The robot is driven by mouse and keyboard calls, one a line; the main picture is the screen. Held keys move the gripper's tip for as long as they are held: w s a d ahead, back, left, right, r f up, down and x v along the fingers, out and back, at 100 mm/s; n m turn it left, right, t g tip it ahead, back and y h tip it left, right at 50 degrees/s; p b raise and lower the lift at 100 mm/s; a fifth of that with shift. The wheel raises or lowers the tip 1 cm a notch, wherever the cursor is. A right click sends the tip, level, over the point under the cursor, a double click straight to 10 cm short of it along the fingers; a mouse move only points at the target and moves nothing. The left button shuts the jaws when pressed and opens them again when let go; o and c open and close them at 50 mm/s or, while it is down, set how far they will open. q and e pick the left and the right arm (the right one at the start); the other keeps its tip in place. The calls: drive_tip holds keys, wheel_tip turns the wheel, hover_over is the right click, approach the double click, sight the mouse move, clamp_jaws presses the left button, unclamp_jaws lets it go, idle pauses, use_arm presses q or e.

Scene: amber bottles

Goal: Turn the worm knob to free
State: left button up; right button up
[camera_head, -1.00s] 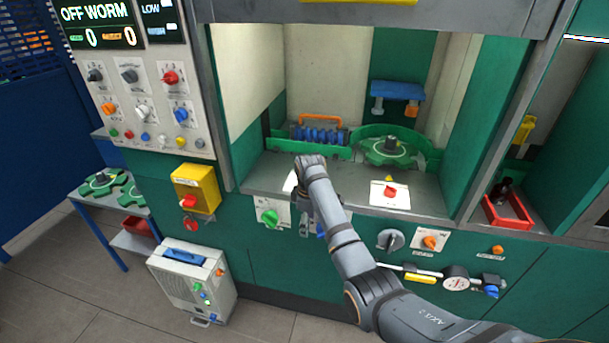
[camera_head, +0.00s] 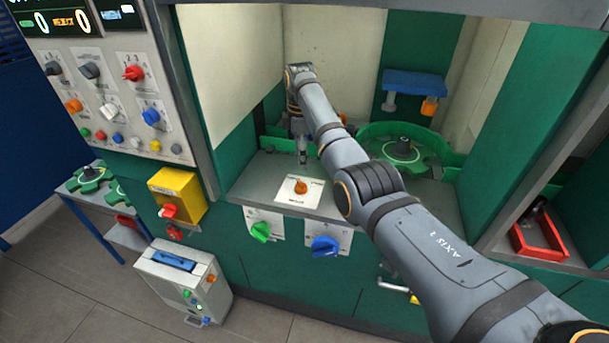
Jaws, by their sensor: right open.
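An orange knob (camera_head: 300,187) sits on a white plate on the bay's front ledge. A green knob (camera_head: 260,231) and a blue knob (camera_head: 324,246) are on white plates on the green front panel below. The labels are too small to read, so I cannot tell which knob is marked worm. My right gripper (camera_head: 303,158) points down just above and behind the orange knob, apart from it in the picture. It is small in view, open, with nothing seen between its fingers. My right arm hides the blue worm. My left gripper is not in view.
A green gear (camera_head: 403,150) stands in the bay at right. A grey control panel (camera_head: 128,140) with several knobs is at left, above a yellow box (camera_head: 177,196) with a red knob. The bay's side walls flank my arm. A red bin (camera_head: 540,240) is at far right.

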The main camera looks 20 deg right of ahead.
sight(301, 183)
drive_tip(key=f, duration=0.1)
drive_tip(key=s+a+f+p, duration=0.1)
drive_tip(key=shift+s+f, duration=0.15)
drive_tip(key=shift+f, duration=0.25)
drive_tip(key=f, duration=0.2)
drive_tip(key=f+p, duration=0.1)
drive_tip(key=f, duration=0.1)
drive_tip(key=shift+w+d, duration=0.35)
wheel_tip(301, 183, down, 3)
drive_tip(key=shift+r, duration=0.2)
drive_tip(key=shift+a+f, duration=0.1)
drive_tip(key=shift+f, duration=0.25)
drive_tip(key=shift+c, duration=0.8)
drive_tip(key=c, duration=1)
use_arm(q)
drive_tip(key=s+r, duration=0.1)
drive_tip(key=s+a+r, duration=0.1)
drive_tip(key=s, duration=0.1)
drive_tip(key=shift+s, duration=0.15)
